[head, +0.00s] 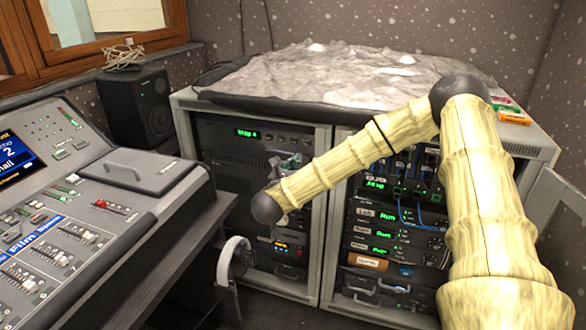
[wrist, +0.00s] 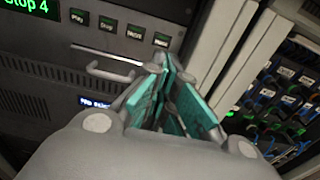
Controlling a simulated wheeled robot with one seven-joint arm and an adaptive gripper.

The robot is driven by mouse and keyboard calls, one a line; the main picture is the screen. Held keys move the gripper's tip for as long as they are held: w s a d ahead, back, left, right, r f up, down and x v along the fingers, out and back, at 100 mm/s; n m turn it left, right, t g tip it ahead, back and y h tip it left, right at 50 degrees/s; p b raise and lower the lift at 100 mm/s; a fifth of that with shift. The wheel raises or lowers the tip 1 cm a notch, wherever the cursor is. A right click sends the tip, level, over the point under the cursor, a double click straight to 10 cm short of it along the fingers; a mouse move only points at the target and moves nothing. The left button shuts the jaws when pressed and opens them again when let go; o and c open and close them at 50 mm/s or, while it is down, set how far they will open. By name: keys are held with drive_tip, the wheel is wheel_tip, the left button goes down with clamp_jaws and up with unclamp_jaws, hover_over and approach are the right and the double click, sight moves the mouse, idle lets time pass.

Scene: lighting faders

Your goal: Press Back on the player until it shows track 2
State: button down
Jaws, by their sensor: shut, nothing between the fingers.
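The player (head: 270,133) is a dark unit at the top of the left rack. Its green display (head: 247,133) reads "Stop 4". The wrist view shows the same display (wrist: 30,6) at the top left corner. To its right is a row of small dark buttons with green labels: Play (wrist: 79,16), Stop (wrist: 106,23), and two more (wrist: 134,32) (wrist: 161,40) whose labels are too blurred to read surely. My gripper (wrist: 166,68) is shut and empty, its teal fingertips just below the rightmost button in the picture. I cannot tell whether they touch the panel.
A metal handle (wrist: 108,68) sticks out left of my fingers in the wrist view. The pale rack frame (head: 318,205) stands close on the right. The mixing desk (head: 120,205) and headphones (head: 232,262) are at the left. A grey cover (head: 320,75) lies over the rack top.

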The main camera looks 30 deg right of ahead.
sight(307, 147)
drive_tip(key=x, duration=0.7)
drive_tip(key=shift+w+d+p, duration=0.15)
drive_tip(key=shift+p, duration=0.15)
drive_tip(key=shift+w+d, duration=0.3)
drive_tip(key=shift+d, duration=0.1)
drive_tip(key=shift+w+f, duration=0.1)
